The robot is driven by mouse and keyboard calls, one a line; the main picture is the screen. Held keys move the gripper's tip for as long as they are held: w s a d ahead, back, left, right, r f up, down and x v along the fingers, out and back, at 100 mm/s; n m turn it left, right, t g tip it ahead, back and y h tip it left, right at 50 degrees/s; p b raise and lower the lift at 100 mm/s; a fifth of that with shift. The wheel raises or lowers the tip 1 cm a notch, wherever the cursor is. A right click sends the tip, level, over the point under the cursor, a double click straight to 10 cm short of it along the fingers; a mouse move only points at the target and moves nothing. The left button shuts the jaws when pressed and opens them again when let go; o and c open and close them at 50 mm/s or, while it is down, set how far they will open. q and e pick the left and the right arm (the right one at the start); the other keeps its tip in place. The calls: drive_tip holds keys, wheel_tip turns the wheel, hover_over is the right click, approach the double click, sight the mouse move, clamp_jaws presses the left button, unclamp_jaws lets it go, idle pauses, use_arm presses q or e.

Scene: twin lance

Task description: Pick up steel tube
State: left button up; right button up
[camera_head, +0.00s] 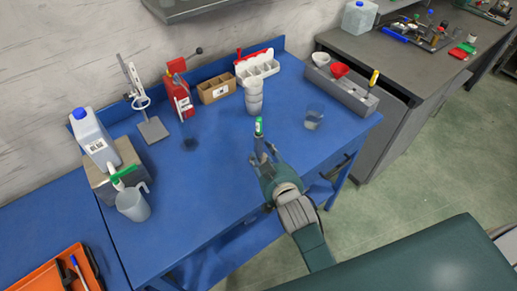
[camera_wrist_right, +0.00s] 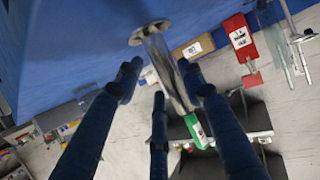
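The steel tube (camera_wrist_right: 163,62) is a shiny, slim cylinder in the right wrist view, with a round foot or flange at one end against the blue surface. A green piece with a white label (camera_wrist_right: 196,130) shows near its other end. In the head view this green and white piece (camera_head: 259,127) shows just beyond my right gripper (camera_head: 264,152). In the wrist view my right gripper (camera_wrist_right: 158,72) has its fingers spread, with the tube between the outer fingers and a gap on the left side. Contact with the right finger cannot be told. My left gripper is not in view.
The blue workbench (camera_head: 205,200) has free room at its middle and front left. Stacked white cups (camera_head: 253,97) and a clear beaker (camera_head: 313,118) stand behind the gripper. A grey jug (camera_head: 133,204), a lab stand (camera_head: 153,130) and a red box (camera_head: 180,98) stand left.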

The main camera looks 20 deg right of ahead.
sight(262, 150)
drive_tip(key=p+x, duration=0.1)
drive_tip(key=x, duration=0.4)
drive_tip(key=shift+s, duration=0.1)
drive_tip(key=shift+c, duration=0.5)
drive_tip(key=c, duration=0.8)
drive_tip(key=shift+r, duration=0.2)
